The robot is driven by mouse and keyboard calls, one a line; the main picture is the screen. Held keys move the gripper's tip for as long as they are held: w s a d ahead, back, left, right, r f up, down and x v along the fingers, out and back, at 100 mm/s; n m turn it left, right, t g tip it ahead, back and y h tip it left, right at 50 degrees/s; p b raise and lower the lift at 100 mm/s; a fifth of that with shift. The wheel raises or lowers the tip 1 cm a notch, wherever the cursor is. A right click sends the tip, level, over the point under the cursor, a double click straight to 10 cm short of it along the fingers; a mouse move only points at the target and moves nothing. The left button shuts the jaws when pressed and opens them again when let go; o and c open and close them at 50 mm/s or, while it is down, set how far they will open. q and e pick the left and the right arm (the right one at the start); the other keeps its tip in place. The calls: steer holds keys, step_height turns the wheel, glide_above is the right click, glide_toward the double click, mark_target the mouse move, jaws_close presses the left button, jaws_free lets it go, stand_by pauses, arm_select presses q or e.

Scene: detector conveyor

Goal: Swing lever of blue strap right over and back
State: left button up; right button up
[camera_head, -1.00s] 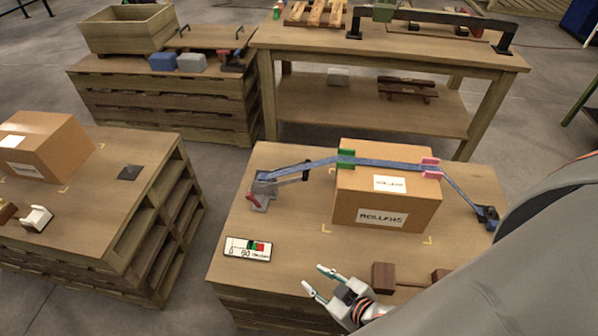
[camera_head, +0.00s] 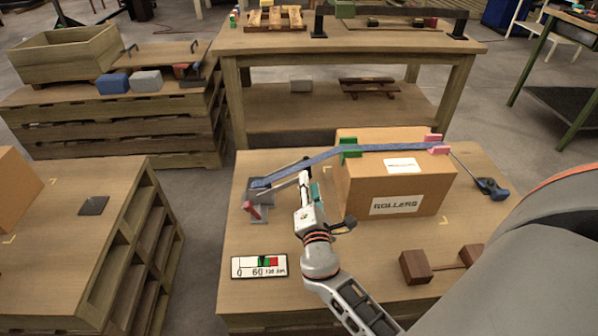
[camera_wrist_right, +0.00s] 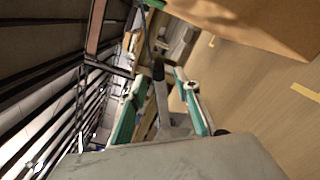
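A blue strap (camera_head: 390,147) runs over the cardboard box marked ROLLERS (camera_head: 360,190), across a green (camera_head: 350,148) and a pink corner piece (camera_head: 434,143). At its left end is a grey tensioner (camera_head: 261,194) with a red tab (camera_head: 252,211). Its lever, with a black end (camera_head: 296,166), points up and right, left of the box. My right gripper (camera_head: 308,192) is at the lever's outer end. In the wrist view its teal fingers (camera_wrist_right: 160,105) are apart, with the dark lever end (camera_wrist_right: 159,82) between them; contact cannot be told. My left gripper is not in view.
A gauge card (camera_head: 259,267) lies at the front left of the table (camera_head: 330,290). A brown wooden piece (camera_head: 415,267) lies at the front right. A dark blue anchor (camera_head: 491,188) holds the strap's right end. The box stands close to my right gripper.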

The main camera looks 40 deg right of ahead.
mark_target(307, 166)
steer(key=x, duration=0.8)
steer(key=shift+s+r, duration=0.1)
jaws_close()
